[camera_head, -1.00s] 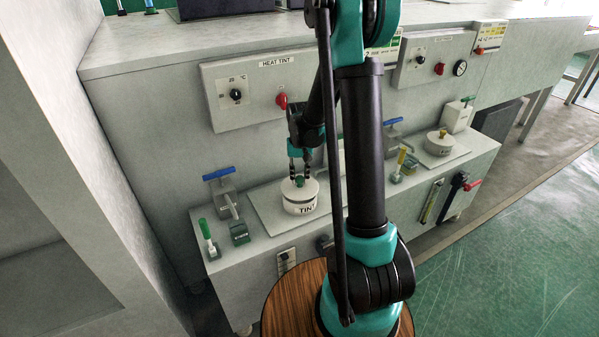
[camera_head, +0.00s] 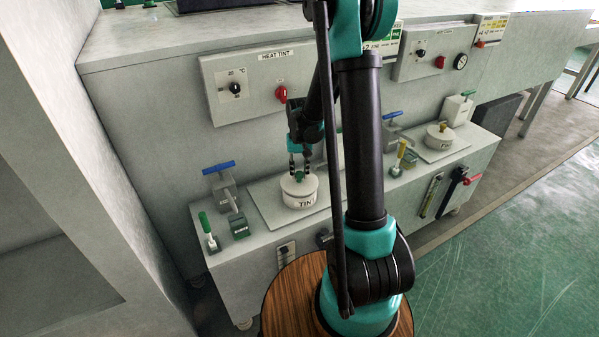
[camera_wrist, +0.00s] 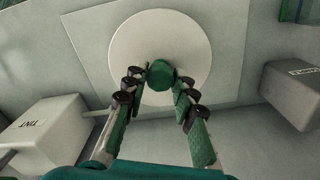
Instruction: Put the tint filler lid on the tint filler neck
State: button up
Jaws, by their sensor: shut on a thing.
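The tint filler lid is a white disc with a green knob; it shows in the head view (camera_head: 291,186) and in the wrist view (camera_wrist: 190,55). It sits on top of the white tint filler (camera_head: 301,201), labelled TINT. The neck beneath is hidden, so I cannot tell whether the lid is fully seated. My gripper (camera_head: 299,172) is above the lid, shut on its green knob. In the wrist view the gripper's fingers (camera_wrist: 160,82) stand on both sides of the knob (camera_wrist: 160,74).
A valve with a blue handle (camera_head: 218,168) and a green-handled lever (camera_head: 205,224) stand left of the filler. A second lidded filler (camera_head: 439,137) is at the right. The HEAT TINT panel (camera_head: 258,83) is on the wall behind.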

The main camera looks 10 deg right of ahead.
jog(key=shift+f, duration=0.5)
jog(key=o, duration=1.1)
notch_tip(320, 180, up, 12)
jog(key=s+d+f+t, duration=0.2)
jog(key=s, duration=0.9)
jog(key=s+d+f+n+t, duration=0.1)
jog(key=s+d+f+t, duration=0.1)
jog(key=s, duration=0.9)
jog(key=shift+f, duration=0.2)
